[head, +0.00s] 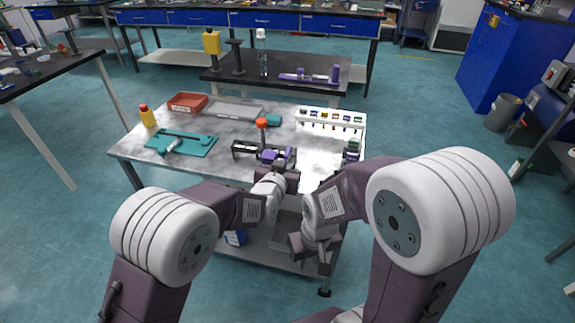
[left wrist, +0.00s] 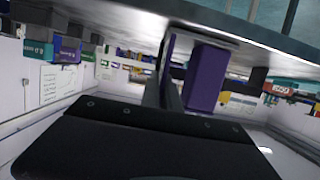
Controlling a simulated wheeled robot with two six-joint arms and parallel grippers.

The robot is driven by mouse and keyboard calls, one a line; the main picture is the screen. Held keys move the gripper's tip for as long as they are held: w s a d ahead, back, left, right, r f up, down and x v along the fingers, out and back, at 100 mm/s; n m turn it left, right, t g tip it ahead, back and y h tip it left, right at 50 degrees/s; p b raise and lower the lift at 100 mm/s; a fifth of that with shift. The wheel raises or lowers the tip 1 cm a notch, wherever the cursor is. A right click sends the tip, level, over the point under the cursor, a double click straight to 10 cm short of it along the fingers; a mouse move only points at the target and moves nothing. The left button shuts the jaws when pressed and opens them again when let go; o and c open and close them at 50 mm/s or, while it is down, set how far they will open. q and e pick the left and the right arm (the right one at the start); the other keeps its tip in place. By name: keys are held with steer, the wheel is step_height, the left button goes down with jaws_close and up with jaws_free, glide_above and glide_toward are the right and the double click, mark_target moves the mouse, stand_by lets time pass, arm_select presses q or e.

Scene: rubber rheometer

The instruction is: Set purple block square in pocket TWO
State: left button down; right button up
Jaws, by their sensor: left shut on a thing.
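My left gripper (head: 278,166) is at the near side of the metal table. It is shut on the purple block (left wrist: 206,76), which stands large beside a finger in the left wrist view. In the head view, purple surfaces (head: 270,156) show just beyond this gripper, at the right part of a black fixture (head: 243,150). I cannot tell whether the block touches the fixture or sits square. Pocket TWO cannot be made out, as no pocket label is readable. My right gripper (head: 314,252) hangs low in front of the table; its finger opening is unclear.
An orange-topped item (head: 261,124) stands behind the fixture. A white rack (head: 331,121) with several coloured pieces is at the back right. A teal mat (head: 181,143), red tray (head: 187,102), grey tray (head: 232,109) and yellow bottle (head: 147,116) are on the left.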

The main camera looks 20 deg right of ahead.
arm_select(q)
steer(key=shift+f, duration=0.2)
steer(key=c, duration=1.6)
jaws_free()
steer(key=shift+r, duration=0.1)
steer(key=shift+s+a+r, duration=0.1)
steer(key=shift+s+r, duration=0.05)
steer(key=shift+r, duration=0.15)
steer(key=p+v, duration=0.1)
steer(key=v, duration=1)
steer(key=shift+s+a, duration=0.2)
steer(key=shift+s, duration=0.05)
